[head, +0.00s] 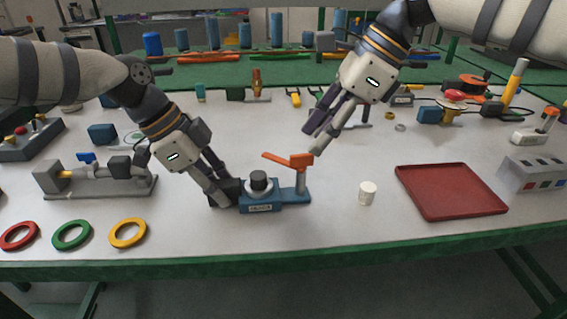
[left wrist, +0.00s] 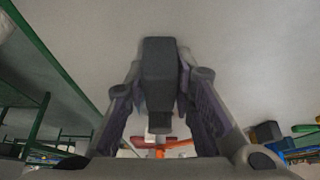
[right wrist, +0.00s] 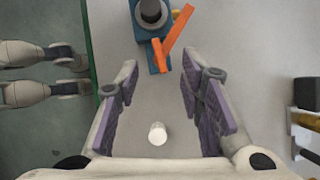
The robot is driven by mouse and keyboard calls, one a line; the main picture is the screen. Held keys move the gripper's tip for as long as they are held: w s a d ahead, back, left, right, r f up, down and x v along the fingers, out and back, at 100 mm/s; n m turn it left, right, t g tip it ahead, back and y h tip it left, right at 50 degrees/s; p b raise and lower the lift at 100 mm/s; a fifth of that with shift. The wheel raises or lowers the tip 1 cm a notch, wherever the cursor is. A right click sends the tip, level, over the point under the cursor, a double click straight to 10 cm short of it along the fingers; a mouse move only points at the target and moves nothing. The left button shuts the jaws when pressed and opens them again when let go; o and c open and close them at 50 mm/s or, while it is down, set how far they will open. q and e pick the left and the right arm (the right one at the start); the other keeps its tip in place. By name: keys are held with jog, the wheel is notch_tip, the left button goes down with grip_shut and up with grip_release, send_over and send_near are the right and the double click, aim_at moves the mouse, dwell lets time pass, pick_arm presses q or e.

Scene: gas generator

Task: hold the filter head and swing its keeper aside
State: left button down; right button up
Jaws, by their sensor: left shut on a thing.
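The blue filter head (head: 275,200) stands on the table with a dark grey knob (head: 259,180) on top. Its orange keeper (head: 287,160) sits on a post at its right end and reaches left toward the knob. A dark block (head: 228,188) is at its left end. My left gripper (head: 222,190) is shut on this block, which also fills the space between the fingers in the left wrist view (left wrist: 160,75). My right gripper (head: 313,138) is open and empty, above and right of the keeper. The keeper (right wrist: 173,40) lies ahead of the open fingers in the right wrist view.
A small white cylinder (head: 367,194) stands right of the filter head, with a red tray (head: 450,192) beyond it. Red, green and yellow rings (head: 128,233) lie at the front left. A grey fixture (head: 97,184) is behind them. The table's front centre is clear.

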aim_at(304, 156)
jog(key=x, duration=0.4)
jog(key=shift+a+f, duration=0.15)
jog(key=shift+f, duration=0.25)
jog(key=shift+c, duration=0.6)
grip_shut()
jog(key=m+t, duration=0.1)
jog(key=m, duration=0.2)
jog(key=m+t+h, duration=0.1)
jog(key=m+t, duration=0.1)
jog(key=m, duration=0.1)
jog(key=shift+s+a+m, duration=0.15)
jog(key=shift+s+m, duration=0.1)
jog(key=shift+m, duration=0.05)
jog(key=shift+o, duration=2.4)
grip_release()
jog(key=shift+r, duration=0.1)
